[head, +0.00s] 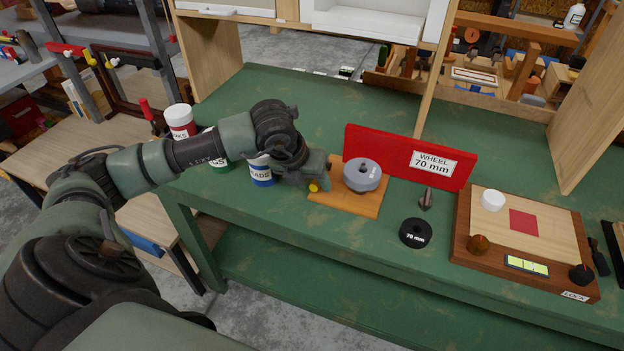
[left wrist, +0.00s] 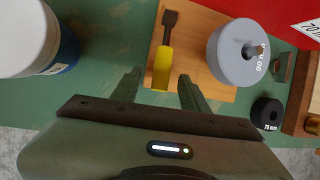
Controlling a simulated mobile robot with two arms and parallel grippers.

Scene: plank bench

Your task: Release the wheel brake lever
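The brake lever has a yellow grip (left wrist: 162,68) and a dark arm (left wrist: 168,30) on a wooden base (left wrist: 205,18). In the head view its yellow grip (head: 314,187) shows just past my left gripper (head: 318,180). A grey wheel (head: 362,174) sits on a spindle on the base, right of the lever; it also shows in the left wrist view (left wrist: 235,55). In the left wrist view my left gripper (left wrist: 160,82) is open, its fingers on either side of the grip's near end. I cannot tell whether they touch it. My right gripper is not in view.
A red sign (head: 408,157) reading "WHEEL 70 mm" stands behind the base. A black 70 mm wheel (head: 416,233) lies on the green bench (head: 300,105). A wooden device with a display (head: 527,265) is at right. Several labelled pots, one blue and white (head: 262,172), stand left of my gripper.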

